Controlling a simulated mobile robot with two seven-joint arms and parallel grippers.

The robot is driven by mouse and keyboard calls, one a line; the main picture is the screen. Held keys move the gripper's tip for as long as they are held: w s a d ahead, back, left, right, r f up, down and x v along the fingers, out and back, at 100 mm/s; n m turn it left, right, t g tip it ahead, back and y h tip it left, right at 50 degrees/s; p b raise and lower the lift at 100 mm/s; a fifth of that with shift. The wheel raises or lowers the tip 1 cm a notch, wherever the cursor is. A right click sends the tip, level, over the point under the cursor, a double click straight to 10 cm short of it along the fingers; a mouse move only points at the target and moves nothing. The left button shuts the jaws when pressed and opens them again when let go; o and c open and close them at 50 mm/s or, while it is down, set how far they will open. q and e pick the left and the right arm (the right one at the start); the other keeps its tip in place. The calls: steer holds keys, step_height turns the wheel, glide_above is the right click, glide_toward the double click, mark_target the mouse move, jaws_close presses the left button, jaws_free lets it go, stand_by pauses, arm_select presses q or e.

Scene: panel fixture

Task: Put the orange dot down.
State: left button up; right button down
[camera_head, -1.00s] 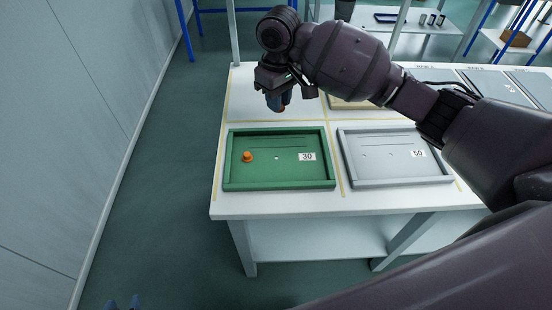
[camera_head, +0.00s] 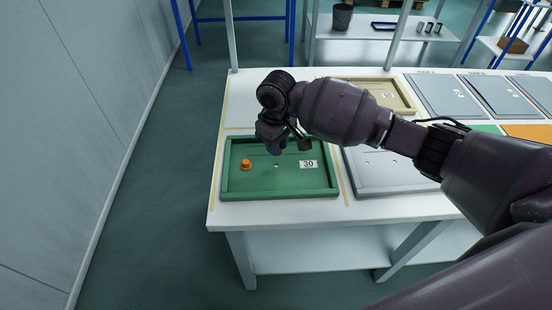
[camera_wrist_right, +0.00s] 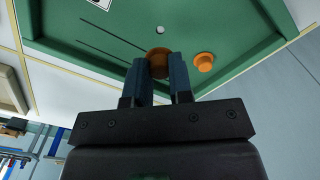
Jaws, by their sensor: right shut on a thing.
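My right gripper (camera_head: 279,150) is over the back part of the green tray (camera_head: 280,195), pointing down. In the right wrist view its blue fingers (camera_wrist_right: 160,80) are shut on an orange dot (camera_wrist_right: 158,62), which is partly hidden between them. I cannot tell whether this dot touches the tray floor. A second orange dot (camera_head: 246,165) stands in the tray's left part, apart from the gripper; it also shows in the right wrist view (camera_wrist_right: 204,62). The tray has a small white spot (camera_wrist_right: 160,30), thin dark slots and a "30" label (camera_head: 308,164). My left gripper is out of view.
A grey tray (camera_head: 370,190) lies to the right, partly behind my right arm. A tan tray (camera_head: 408,95) and grey panels (camera_head: 445,95) lie farther back on the white table (camera_head: 225,210). A wall runs along the left.

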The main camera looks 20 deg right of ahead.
mark_target(276, 166)
step_height(276, 166, down, 5)
steer(key=shift+f+b, duration=0.15)
steer(key=shift+b, duration=0.45)
steer(key=shift+f, duration=0.25)
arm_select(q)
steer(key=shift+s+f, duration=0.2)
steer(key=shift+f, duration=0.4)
arm_select(e)
steer(key=c, duration=1)
jaws_free()
steer(key=shift+o, duration=0.2)
steer(key=shift+r, duration=0.1)
step_height(276, 166, up, 11)
steer(key=shift+r+p, duration=0.1)
steer(key=shift+p, duration=1.1)
steer(key=shift+r, duration=0.4)
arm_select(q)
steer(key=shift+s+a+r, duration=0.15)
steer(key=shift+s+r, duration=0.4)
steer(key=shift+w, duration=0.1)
